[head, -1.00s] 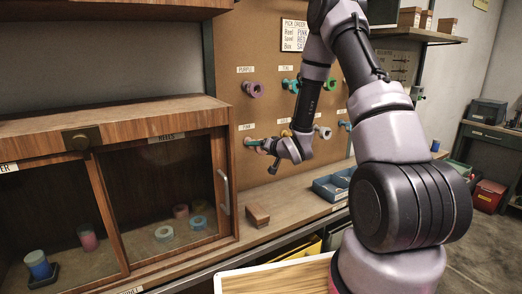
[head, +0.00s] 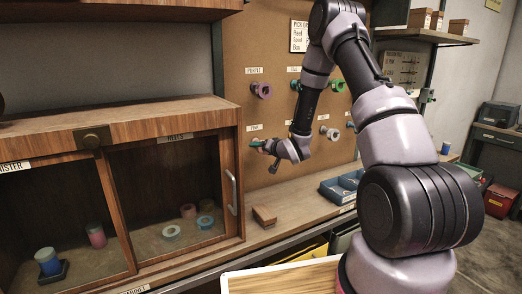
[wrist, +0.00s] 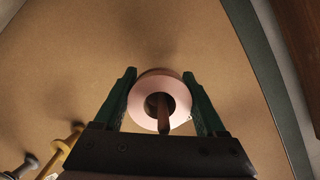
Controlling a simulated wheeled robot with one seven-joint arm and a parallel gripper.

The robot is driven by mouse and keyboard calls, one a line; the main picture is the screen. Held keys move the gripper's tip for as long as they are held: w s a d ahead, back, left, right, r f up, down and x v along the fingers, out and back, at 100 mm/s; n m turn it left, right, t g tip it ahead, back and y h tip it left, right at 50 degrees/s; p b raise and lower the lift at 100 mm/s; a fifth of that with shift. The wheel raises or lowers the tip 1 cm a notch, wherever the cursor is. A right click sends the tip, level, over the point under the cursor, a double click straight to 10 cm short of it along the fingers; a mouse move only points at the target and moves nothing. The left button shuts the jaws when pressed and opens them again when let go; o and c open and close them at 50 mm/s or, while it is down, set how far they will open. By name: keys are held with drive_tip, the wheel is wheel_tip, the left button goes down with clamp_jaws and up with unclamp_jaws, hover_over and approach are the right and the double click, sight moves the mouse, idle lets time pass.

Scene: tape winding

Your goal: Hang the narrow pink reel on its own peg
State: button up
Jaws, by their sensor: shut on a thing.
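The pink reel (wrist: 176,87) sits between the two green fingers of my gripper (wrist: 163,98) in the wrist view. The fingers are shut on its sides. A wooden peg (wrist: 163,118) shows in the reel's hole, its end towards the camera, so the reel appears to be around the peg. I cannot tell how far along the peg it sits. In the head view my gripper (head: 260,143) is at the pegboard (head: 285,180), just below the label that seems to read PINK (head: 254,128). The reel is mostly hidden there.
A purple reel (head: 261,90) hangs above, with other reels on pegs to the right. The wooden cabinet (head: 120,120) with glass doors is close on the left. A small wooden block (head: 264,216) and a blue bin (head: 340,186) stand on the bench below.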

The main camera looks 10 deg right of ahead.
idle(0.3)
drive_tip(key=o, duration=1.3)
drive_tip(key=v, duration=1.1)
drive_tip(key=s+d+r+g+h, duration=0.1)
drive_tip(key=s+d+r+h, duration=0.25)
drive_tip(key=r, duration=0.55)
drive_tip(key=s+d+r+g+h, duration=0.25)
drive_tip(key=s+r, duration=0.25)
drive_tip(key=r, duration=0.4)
drive_tip(key=s+a+r, duration=0.1)
drive_tip(key=s+r, duration=0.1)
drive_tip(key=s, duration=0.5)
drive_tip(key=s+a+r+g+y, duration=0.1)
drive_tip(key=s+r, duration=0.2)
drive_tip(key=s, duration=0.5)
drive_tip(key=s+a+r+g+y, duration=0.1)
drive_tip(key=s+r, duration=0.2)
drive_tip(key=s, duration=0.5)
drive_tip(key=shift+s+a+r+m+g, duration=0.1)
drive_tip(key=shift+a+r+m+g, duration=0.05)
drive_tip(key=shift+a+m+g, duration=0.2)
drive_tip(key=shift+d, duration=0.1)
